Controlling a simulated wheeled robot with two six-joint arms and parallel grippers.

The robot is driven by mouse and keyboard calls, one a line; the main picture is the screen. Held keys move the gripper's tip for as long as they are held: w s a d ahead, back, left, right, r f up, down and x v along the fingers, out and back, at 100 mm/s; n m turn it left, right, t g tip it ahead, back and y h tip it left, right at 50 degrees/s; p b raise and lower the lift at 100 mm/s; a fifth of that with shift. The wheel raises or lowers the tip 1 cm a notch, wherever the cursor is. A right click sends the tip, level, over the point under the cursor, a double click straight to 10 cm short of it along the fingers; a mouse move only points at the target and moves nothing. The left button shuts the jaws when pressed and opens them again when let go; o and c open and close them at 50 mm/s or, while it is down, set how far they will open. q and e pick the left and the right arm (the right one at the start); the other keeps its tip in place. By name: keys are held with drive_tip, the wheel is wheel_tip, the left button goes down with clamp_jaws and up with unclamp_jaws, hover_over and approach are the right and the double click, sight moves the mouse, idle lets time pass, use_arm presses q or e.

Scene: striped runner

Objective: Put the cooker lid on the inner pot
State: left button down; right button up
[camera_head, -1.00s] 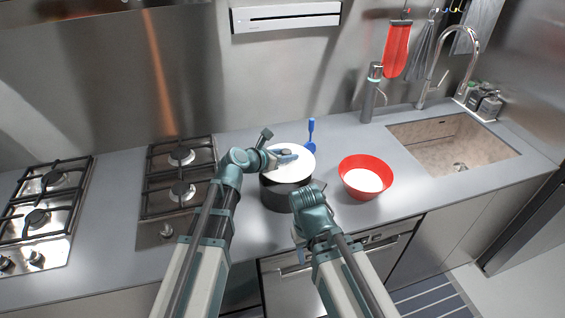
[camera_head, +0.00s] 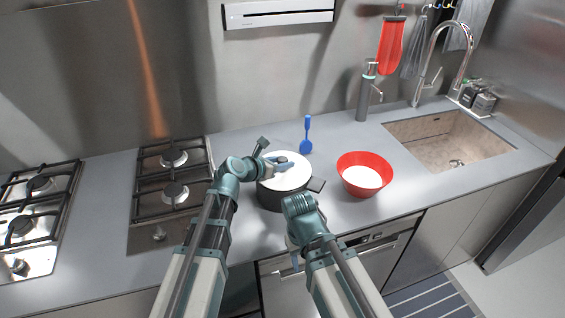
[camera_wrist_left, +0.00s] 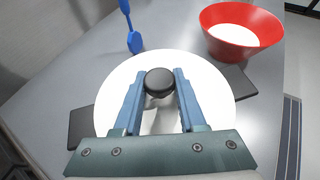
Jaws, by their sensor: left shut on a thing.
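The white cooker lid (camera_head: 290,178) with a dark knob (camera_wrist_left: 159,82) lies over the dark inner pot (camera_head: 272,197) on the counter. In the left wrist view the lid (camera_wrist_left: 210,95) covers the pot's opening, with the dark side handles (camera_wrist_left: 238,82) showing beyond its rim. Whether the lid rests on the rim or hovers just above it I cannot tell. My left gripper (camera_head: 278,161) is shut on the lid's knob. My right gripper (camera_head: 293,245) is in front of the pot, low by the counter's front edge; its fingers are not clear.
A red bowl (camera_head: 349,178) with white contents stands right of the pot. A blue spoon-like utensil (camera_head: 306,145) lies behind it. Gas hobs (camera_head: 172,185) are at the left, a sink (camera_head: 450,143) at the right. The counter between bowl and sink is clear.

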use_arm(q)
drive_tip(key=shift+c, duration=2.4)
unclamp_jaws()
